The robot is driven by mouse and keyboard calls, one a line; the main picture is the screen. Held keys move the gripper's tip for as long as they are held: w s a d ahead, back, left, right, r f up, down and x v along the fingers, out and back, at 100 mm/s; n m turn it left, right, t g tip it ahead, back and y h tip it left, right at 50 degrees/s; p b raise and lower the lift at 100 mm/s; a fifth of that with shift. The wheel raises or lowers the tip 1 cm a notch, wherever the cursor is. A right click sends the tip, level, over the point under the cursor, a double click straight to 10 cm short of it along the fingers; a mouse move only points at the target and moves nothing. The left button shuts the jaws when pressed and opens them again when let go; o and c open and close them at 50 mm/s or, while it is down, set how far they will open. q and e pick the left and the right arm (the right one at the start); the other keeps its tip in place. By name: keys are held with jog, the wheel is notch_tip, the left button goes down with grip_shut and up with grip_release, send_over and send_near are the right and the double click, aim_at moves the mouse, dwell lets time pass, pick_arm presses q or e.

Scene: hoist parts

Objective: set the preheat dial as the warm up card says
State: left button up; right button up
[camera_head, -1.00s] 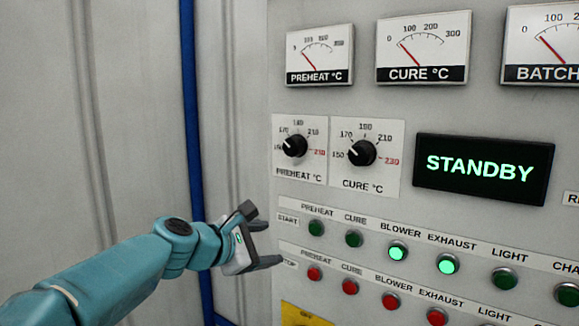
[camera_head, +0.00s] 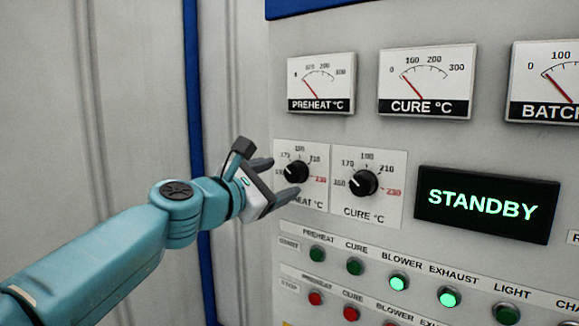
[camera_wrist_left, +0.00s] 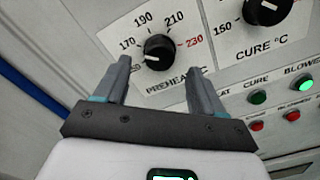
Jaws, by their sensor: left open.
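The preheat dial (camera_head: 296,172) is a black knob with a white mark on a white scale plate, with 230 in red. Its mark points to the left side of the scale; the exact value is too small to read. It also shows in the left wrist view (camera_wrist_left: 158,48). My left gripper (camera_head: 283,178) is open and empty, just left of the dial in the head view. In the left wrist view its fingers (camera_wrist_left: 159,66) stand apart on either side below the knob, not closed on it. One finger covers part of the plate's label. No warm up card is in view. My right gripper is out of view.
The cure dial (camera_head: 364,183) sits close to the right. Gauges (camera_head: 321,82) are above, and green (camera_head: 317,253) and red (camera_head: 316,298) buttons below. A display (camera_head: 486,204) reads STANDBY. A blue vertical strip (camera_head: 192,70) runs on the wall at left.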

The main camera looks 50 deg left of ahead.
aim_at(291, 174)
pick_arm(q)
jog(key=x, duration=0.3)
jog(key=shift+w+r, duration=0.15)
jog(key=shift+w, duration=0.15)
jog(key=shift+w+a, duration=0.15)
jog(key=shift+w, duration=0.25)
jog(key=shift+s, duration=0.15)
jog(key=shift+c, duration=1.2)
jog(key=c, duration=0.8)
jog(key=shift+m, duration=0.3)
jog(key=m+b, duration=0.1)
jog(key=m, duration=0.3)
jog(key=m+b, duration=0.2)
jog(key=m, duration=0.3)
